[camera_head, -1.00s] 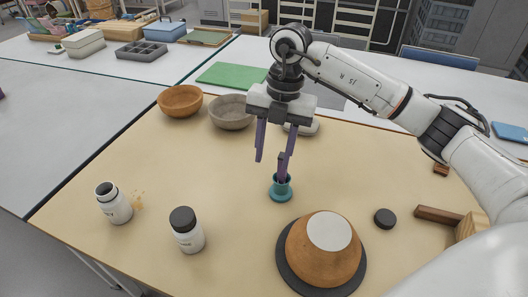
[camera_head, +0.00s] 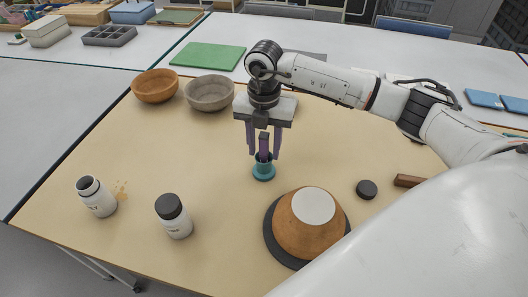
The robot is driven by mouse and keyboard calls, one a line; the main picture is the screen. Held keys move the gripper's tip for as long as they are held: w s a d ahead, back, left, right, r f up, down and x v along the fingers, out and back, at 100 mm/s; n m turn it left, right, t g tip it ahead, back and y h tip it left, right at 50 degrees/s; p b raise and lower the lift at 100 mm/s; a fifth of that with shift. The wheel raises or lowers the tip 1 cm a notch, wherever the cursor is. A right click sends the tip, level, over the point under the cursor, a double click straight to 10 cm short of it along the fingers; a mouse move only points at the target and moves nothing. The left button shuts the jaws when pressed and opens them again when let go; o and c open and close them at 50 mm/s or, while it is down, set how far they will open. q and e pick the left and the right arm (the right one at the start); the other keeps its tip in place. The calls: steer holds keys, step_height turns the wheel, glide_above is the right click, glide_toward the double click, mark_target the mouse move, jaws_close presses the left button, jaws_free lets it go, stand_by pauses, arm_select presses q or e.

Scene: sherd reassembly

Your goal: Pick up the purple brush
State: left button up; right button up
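The purple brush (camera_head: 264,147) stands upright in a small teal cup (camera_head: 263,173) near the middle of the tan table. Its lower end is hidden inside the cup. My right gripper (camera_head: 264,155) points down over the cup, with one purple-grey finger on each side of the brush. The fingers look open, with gaps to the brush. The top of the brush is close below the gripper's palm; I cannot tell whether they touch. My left gripper is not in view.
An upturned brown bowl form (camera_head: 305,232) on a dark disc stands front right of the cup. A black lid (camera_head: 367,189) lies beyond it. A capped jar (camera_head: 173,216) and an open jar (camera_head: 97,197) stand left. Two bowls, brown (camera_head: 155,86) and grey (camera_head: 209,92), are behind.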

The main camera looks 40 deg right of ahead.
jaws_close()
